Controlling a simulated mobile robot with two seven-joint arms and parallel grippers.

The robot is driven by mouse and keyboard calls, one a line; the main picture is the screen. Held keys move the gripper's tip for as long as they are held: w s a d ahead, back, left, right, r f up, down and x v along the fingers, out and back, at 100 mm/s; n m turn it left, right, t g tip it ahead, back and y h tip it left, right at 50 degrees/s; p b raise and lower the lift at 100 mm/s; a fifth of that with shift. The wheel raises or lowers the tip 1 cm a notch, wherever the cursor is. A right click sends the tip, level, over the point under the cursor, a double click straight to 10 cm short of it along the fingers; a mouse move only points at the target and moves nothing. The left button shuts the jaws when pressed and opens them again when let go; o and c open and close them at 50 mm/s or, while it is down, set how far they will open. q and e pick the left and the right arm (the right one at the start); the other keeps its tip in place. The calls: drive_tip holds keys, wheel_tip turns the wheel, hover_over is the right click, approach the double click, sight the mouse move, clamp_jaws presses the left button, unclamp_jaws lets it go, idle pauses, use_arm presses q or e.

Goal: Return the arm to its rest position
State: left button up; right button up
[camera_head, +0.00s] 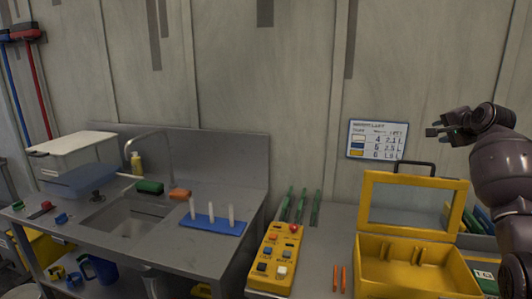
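My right arm (500,170) comes in at the right edge, dark and bent upward. Its gripper (434,127) is raised in front of the wall, pointing left, above and to the right of the wall chart. Its two fingers look apart, with nothing between them. My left arm and gripper are not in view.
Below my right arm, an open yellow toolbox (405,283) stands on the bench, its lid (455,205) raised. A yellow control box (270,262), orange sticks (340,277) and green tools (301,207) are to its left. A sink (127,219) and blue peg rack (212,225) are farther left.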

drive_tip(key=s+a+f+n+t, duration=0.2)
drive_tip(key=s+a+f+n, duration=0.55)
drive_tip(key=f, duration=0.45)
drive_tip(key=s+a+f+n+t, duration=0.2)
drive_tip(key=s+a+f+n, duration=0.4)
drive_tip(key=a+f+n, duration=0.4)
drive_tip(key=s+a+f+m+g, duration=0.1)
drive_tip(key=s+a+f+g, duration=0.1)
drive_tip(key=s+f, duration=1.2)
drive_tip(key=s+a+f+m+g, duration=0.1)
drive_tip(key=s+a+f+g, duration=0.2)
drive_tip(key=s+f, duration=1.1)
drive_tip(key=s+a, duration=0.1)
drive_tip(key=s, duration=0.4)
drive_tip(key=shift+s+m+g+b, duration=0.3)
drive_tip(key=shift+s+m+b, duration=0.05)
drive_tip(key=shift+b, duration=0.05)
